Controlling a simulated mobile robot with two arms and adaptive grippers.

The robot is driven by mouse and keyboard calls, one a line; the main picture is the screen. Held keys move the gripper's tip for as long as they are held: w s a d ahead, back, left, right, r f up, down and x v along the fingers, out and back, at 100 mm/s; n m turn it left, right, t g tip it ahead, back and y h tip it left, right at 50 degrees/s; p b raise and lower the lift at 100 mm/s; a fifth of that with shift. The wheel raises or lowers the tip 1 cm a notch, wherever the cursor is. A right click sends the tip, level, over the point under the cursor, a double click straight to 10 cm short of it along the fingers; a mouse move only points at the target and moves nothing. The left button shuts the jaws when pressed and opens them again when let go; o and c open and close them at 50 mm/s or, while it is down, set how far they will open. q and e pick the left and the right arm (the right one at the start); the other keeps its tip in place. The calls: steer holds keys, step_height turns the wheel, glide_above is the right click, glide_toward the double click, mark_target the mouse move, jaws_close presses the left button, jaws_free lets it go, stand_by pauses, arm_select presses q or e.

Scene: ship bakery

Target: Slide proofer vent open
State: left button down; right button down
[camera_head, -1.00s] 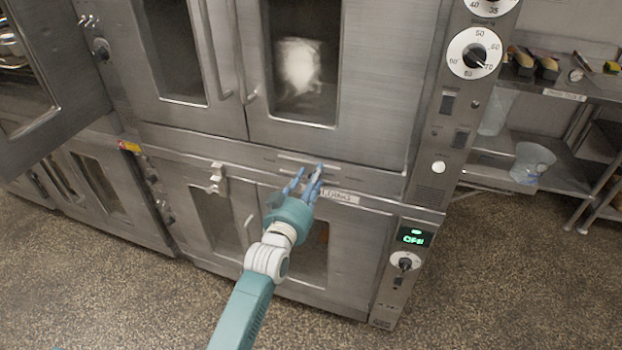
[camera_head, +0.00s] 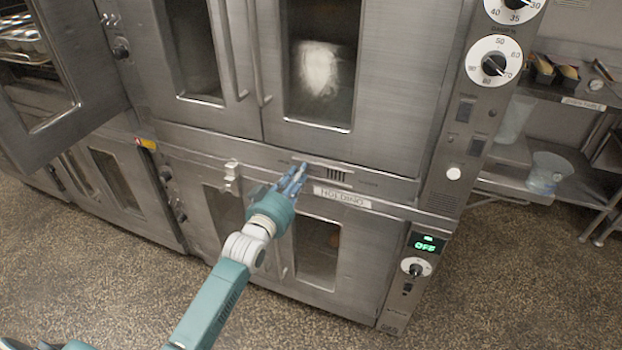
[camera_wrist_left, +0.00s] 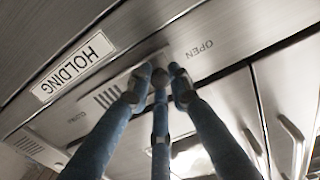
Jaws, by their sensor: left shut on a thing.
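The proofer vent is a slotted strip (camera_head: 337,175) in the steel band between the upper and lower doors, above the HOLDING label (camera_head: 342,196). Dark slots show to the right of my left gripper (camera_head: 299,170). In the left wrist view, the picture is turned over; the slots (camera_wrist_left: 107,95) are partly bare, between CLOSED lettering at left and OPEN lettering (camera_wrist_left: 200,49) at right. My left gripper's blue fingers (camera_wrist_left: 160,77) are shut around a small dark knob on the vent slide, toward the OPEN side. The fingers hide most of the knob. My right gripper is out of view.
A proofer door (camera_head: 50,75) stands swung open at the left. A control panel (camera_head: 480,110) with dials is to the right of the vent. A steel shelf (camera_head: 515,185) with a clear tub (camera_head: 546,172) stands further right. The speckled floor is clear.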

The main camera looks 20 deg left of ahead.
arm_select(q)
steer(key=shift+a+r, duration=0.2)
steer(key=shift+r, duration=0.1)
steer(key=c, duration=1.6)
jaws_free()
steer(key=shift+a, duration=0.1)
steer(key=s, duration=1.2)
steer(key=shift+a+f, duration=0.1)
steer(key=shift+a, duration=0.15)
